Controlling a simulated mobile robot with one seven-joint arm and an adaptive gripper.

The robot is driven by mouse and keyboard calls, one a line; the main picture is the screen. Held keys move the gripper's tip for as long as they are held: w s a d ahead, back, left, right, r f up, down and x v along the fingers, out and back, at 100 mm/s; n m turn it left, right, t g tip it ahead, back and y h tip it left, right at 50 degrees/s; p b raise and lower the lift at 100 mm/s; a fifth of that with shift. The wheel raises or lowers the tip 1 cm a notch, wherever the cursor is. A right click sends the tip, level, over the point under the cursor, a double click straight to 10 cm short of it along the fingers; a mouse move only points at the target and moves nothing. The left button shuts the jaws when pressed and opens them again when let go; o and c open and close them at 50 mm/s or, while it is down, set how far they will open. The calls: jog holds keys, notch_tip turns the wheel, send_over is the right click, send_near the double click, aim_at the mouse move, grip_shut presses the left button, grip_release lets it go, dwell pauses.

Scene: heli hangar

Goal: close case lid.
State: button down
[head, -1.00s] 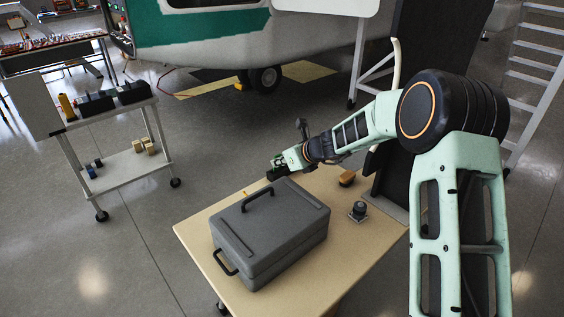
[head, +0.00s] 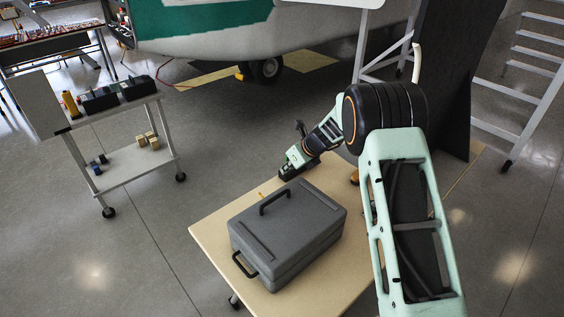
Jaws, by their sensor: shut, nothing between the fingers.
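The grey case (head: 285,235) lies on the light wooden table (head: 215,250). Its lid (head: 290,215) is down flat on the case body, with a thin seam along the side. A dark handle (head: 274,200) stands on the lid, and another handle (head: 244,265) is on the near left side. My gripper (head: 287,174) is shut and empty. It is just beyond the far edge of the lid in the picture; I cannot tell whether it touches the case.
A white cart (head: 130,170) with dark boxes stands on the left. A helicopter (head: 230,30) is behind, with its wheel (head: 266,70) on the floor. A white ladder (head: 530,80) stands at right. The floor left of the table is clear.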

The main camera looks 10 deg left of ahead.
aim_at(283, 188)
jog(key=shift+w+a+f+g+h+b, duration=0.25)
jog(key=shift+f+h, duration=0.1)
jog(key=shift+f, duration=0.2)
jog(key=shift+w+a+f+g+h+b, duration=0.1)
jog(key=shift+a+f+g+h+b, duration=0.15)
jog(key=shift+f+h, duration=0.25)
jog(key=shift+w+a+f+g+h+b, duration=0.15)
jog(key=shift+w+a+f+g+h, duration=0.1)
jog(key=shift+f, duration=0.4)
jog(key=shift+b+x, duration=1.6)
jog(key=shift+x, duration=1.3)
jog(key=shift+w+a+r, duration=0.1)
jog(key=shift+w+a, duration=0.05)
jog(key=shift+r, duration=0.1)
